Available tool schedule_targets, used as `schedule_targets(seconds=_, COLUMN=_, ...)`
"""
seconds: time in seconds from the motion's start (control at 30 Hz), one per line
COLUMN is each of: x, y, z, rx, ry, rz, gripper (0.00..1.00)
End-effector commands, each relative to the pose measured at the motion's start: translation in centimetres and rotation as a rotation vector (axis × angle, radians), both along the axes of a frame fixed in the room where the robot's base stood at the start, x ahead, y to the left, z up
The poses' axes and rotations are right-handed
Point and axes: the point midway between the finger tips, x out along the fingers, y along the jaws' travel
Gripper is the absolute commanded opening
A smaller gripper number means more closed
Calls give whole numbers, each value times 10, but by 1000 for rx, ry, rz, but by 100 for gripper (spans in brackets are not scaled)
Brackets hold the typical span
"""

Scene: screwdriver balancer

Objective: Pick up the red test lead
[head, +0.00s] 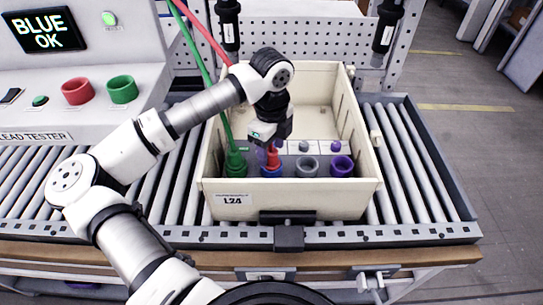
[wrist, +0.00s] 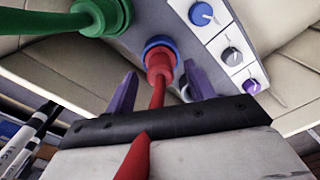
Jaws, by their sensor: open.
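The red test lead (head: 273,160) stands plugged into the blue socket (head: 271,171) of the panel inside the cream tote. In the wrist view its red plug (wrist: 160,65) sits in the blue ring, and its cable runs back toward the camera and over my gripper's body. My gripper (head: 268,153) is right above the socket, pointing down. In the wrist view its two purple fingers (wrist: 161,88) are apart, one on each side of the red lead. I cannot tell whether either finger touches it.
A green lead (head: 236,161) is plugged in just left of the red one. Grey (head: 307,166) and purple (head: 342,166) sockets are empty to the right. The tote (head: 350,190) rests on a roller conveyor. The lead tester (head: 60,100), reading "BLUE OK", stands at left.

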Motion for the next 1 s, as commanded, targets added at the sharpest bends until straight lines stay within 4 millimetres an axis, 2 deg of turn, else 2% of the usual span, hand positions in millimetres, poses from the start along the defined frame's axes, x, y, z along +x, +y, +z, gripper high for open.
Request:
schedule_targets(seconds=0.2, x=0, y=0, z=-21, rx=-1, ry=0, rz=0, gripper=54)
schedule_targets(seconds=0.43, x=0, y=0, z=-23, rx=0, ry=-1, rz=0, gripper=54)
schedule_targets(seconds=0.8, x=0, y=0, z=-22, rx=-1, ry=-1, rz=0, gripper=6)
schedule_targets(seconds=0.87, x=0, y=0, z=-22, rx=-1, ry=-1, rz=0, gripper=1)
schedule_targets(seconds=1.0, x=0, y=0, z=-22, rx=-1, ry=-1, rz=0, gripper=1)
